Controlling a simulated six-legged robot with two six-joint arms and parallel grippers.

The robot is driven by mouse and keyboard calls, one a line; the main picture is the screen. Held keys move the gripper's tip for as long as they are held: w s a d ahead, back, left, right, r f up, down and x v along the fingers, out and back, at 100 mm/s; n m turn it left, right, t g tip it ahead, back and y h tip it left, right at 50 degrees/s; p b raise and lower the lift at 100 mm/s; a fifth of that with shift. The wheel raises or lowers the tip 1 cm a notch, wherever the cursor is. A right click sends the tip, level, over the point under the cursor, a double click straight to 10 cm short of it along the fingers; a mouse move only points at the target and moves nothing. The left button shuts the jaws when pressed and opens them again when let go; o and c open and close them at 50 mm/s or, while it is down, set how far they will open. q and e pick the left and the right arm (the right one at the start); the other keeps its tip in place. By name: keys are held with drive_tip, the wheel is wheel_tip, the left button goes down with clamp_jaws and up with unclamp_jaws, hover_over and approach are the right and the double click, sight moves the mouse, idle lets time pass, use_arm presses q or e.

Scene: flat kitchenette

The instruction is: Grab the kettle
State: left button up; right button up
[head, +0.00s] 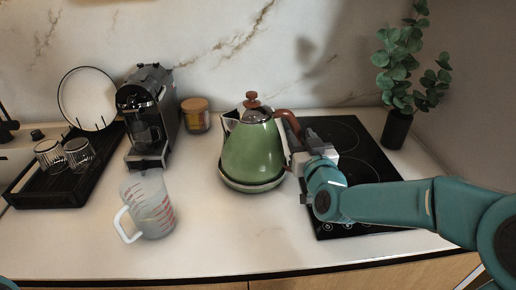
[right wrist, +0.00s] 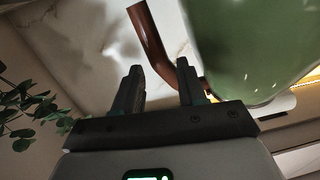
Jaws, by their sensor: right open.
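The green kettle (head: 253,152) with a brown handle (head: 289,121) and brown lid knob stands upright on its round base on the counter, left of the black hob. My right gripper (head: 298,160) is at the kettle's right side, by the handle. In the right wrist view the open jaws (right wrist: 158,78) point toward the brown handle (right wrist: 150,38), which shows across the gap between the fingers. The handle's lower end passes behind one finger; I cannot tell whether they touch. The green body (right wrist: 245,45) is close beside that finger. My left gripper is out of view.
A measuring jug (head: 150,212) stands at front left. A coffee machine (head: 148,112), an amber jar (head: 195,115) and a black dish rack (head: 68,178) with glasses are further left. Counter in front of the kettle is clear.

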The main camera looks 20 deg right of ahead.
sight(297, 132)
drive_tip(key=w, duration=0.3)
drive_tip(key=w+p, duration=0.1)
drive_tip(key=shift+w+d+f, duration=0.35)
drive_tip(key=shift+d+f, duration=0.05)
clamp_jaws()
drive_tip(key=shift+r, duration=0.2)
idle(0.7)
